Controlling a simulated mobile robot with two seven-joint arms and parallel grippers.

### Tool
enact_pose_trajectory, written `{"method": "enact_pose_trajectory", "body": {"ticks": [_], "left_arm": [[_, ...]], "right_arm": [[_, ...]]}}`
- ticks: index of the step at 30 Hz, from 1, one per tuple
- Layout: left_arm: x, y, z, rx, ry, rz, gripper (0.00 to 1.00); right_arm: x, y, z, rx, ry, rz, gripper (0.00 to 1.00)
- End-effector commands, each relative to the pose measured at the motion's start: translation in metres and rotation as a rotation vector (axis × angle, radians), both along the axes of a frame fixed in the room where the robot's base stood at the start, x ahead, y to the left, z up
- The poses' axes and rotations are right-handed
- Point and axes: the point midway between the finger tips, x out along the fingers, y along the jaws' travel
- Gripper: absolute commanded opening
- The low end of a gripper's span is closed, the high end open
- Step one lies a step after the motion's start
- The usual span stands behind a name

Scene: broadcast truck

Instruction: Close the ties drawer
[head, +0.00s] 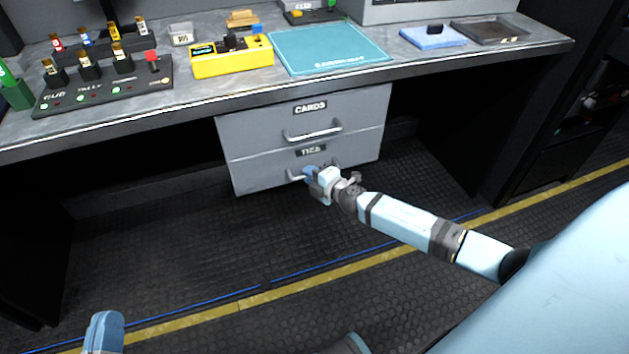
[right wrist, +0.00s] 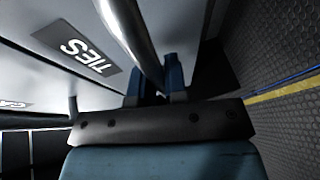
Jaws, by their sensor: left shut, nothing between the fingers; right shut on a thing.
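The ties drawer (head: 258,176) is the lower grey drawer under the desk, with a "TIES" label (head: 311,151) on its front. Its front looks about level with the cards drawer above; I cannot tell whether a small gap is left. My right gripper (head: 311,174) is shut on the bar handle of the ties drawer. The right wrist view shows the metal handle (right wrist: 131,35) running between the blue fingers, beside the "TIES" label (right wrist: 88,56). My left gripper (head: 104,332) is at the bottom left, shut and empty, far from the drawer and partly out of frame.
The cards drawer (head: 260,128) sits directly above, with its own handle (head: 312,132). The desktop (head: 400,62) holds a black switch panel (head: 105,88), a yellow box (head: 231,60) and a teal mat (head: 330,48). The dark floor (head: 200,245) before the drawers is clear.

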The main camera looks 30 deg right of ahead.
Motion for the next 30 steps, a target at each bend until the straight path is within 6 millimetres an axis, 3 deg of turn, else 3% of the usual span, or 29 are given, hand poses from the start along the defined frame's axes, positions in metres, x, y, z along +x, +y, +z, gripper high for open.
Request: {"method": "enact_pose_trajectory", "body": {"ticks": [5, 6, 9, 20, 26, 30], "left_arm": [[-0.001, 0.0, 0.003, -0.001, -0.007, -0.003, 0.0], [-0.001, 0.0, 0.003, -0.001, -0.007, -0.003, 0.0], [-0.001, 0.0, 0.003, 0.001, -0.007, -0.004, 0.0], [0.0, 0.0, 0.0, 0.006, 0.0, -0.004, 0.0], [0.002, 0.001, -0.003, 0.029, 0.025, 0.001, 0.0], [0.003, 0.005, -0.011, 0.054, 0.061, 0.012, 0.0]], "right_arm": [[0.002, -0.003, 0.003, -0.001, -0.005, -0.006, 0.0], [0.002, -0.003, 0.003, -0.001, -0.005, -0.006, 0.16], [0.002, -0.003, 0.003, -0.001, -0.005, -0.006, 0.38], [-0.003, -0.003, 0.003, -0.001, -0.003, -0.004, 0.38], [-0.032, -0.007, 0.009, -0.003, -0.001, -0.004, 0.38], [-0.062, -0.012, 0.014, -0.001, 0.0, -0.004, 0.38]]}}
